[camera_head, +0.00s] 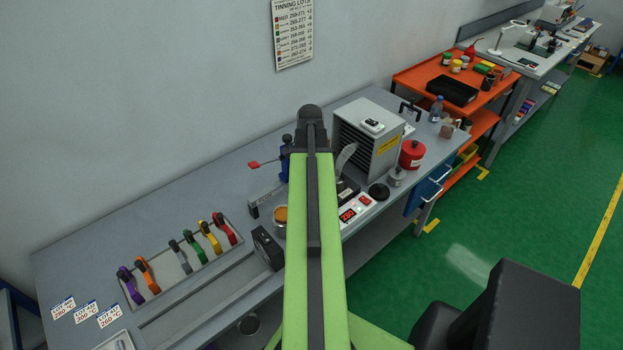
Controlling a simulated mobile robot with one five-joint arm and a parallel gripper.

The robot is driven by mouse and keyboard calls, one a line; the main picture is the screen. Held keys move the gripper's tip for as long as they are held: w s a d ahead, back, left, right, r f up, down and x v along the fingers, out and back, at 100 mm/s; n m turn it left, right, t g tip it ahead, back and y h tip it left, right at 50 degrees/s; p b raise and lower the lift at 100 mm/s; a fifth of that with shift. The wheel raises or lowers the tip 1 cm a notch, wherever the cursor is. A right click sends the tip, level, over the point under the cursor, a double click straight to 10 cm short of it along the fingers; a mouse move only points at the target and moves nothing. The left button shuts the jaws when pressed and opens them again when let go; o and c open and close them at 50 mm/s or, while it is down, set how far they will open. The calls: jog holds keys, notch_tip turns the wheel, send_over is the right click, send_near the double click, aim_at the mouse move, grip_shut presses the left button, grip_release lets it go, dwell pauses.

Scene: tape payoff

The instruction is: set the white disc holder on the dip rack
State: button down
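The likely dip rack is a grey tray (166,287) on the left of the bench, with several coloured clip-like holders standing along it: purple, orange, grey, green, yellow and red. There is a wider gap between the orange and the grey one. I cannot make out a white disc holder for certain. A pale curved piece (346,156) shows just right of my arm, in front of the grey vented box; I cannot tell what it is or whether anything holds it. My green arm reaches forward over the bench, and its own links hide my gripper's fingers.
Near my arm are a round pot (280,214), a black square object (267,247), a white unit with a red display (349,214), a vented box (366,140) and a red can (412,154). Paper lot cards (86,313) lie at the left. An orange cart (440,72) stands beyond.

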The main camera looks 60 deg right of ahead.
jog(key=shift+f+b, duration=0.3)
jog(key=c, duration=1.2)
grip_release()
jog(key=shift+o, duration=0.4)
jog(key=o, duration=0.5)
jog(key=shift+r, duration=0.1)
notch_tip(320, 180, up, 7)
jog(key=p, duration=0.7)
